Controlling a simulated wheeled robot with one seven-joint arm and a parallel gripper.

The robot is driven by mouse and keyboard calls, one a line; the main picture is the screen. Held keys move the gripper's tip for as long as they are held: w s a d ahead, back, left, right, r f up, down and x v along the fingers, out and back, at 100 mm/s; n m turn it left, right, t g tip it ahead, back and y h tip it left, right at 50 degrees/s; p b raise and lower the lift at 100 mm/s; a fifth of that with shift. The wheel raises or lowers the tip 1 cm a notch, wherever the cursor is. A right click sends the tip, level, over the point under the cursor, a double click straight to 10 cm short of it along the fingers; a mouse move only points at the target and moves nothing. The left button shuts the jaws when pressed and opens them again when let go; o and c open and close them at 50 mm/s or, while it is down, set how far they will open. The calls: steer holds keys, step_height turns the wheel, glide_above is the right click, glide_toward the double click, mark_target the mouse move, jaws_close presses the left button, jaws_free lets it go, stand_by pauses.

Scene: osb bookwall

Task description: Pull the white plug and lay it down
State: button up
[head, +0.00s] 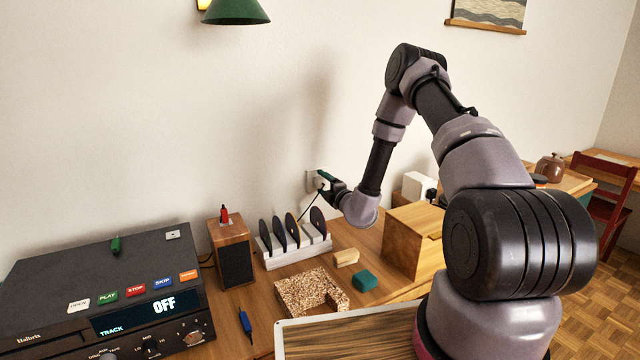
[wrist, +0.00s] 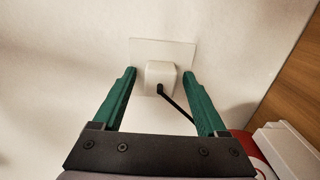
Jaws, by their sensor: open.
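The white plug (wrist: 160,74) sits in a white wall plate (wrist: 178,48) in the wrist view, with a dark cable (wrist: 177,107) running from it down to the right. My gripper (wrist: 159,75) is open, with one green finger on each side of the plug. A gap shows between the plug and each finger. In the head view my gripper (head: 325,178) is at the wall plate (head: 311,180), and it hides most of the plug there.
Below the plate, a white rack (head: 296,254) holds several dark discs beside a wooden speaker (head: 232,252). A wooden box (head: 412,243) stands to the right. A cork piece (head: 300,290), a teal block (head: 365,280) and a tan block (head: 346,257) lie in front.

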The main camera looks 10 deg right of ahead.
mark_target(323, 183)
steer(key=shift+a, duration=0.1)
stand_by(0.4)
jaws_close()
steer(key=shift+v, duration=3)
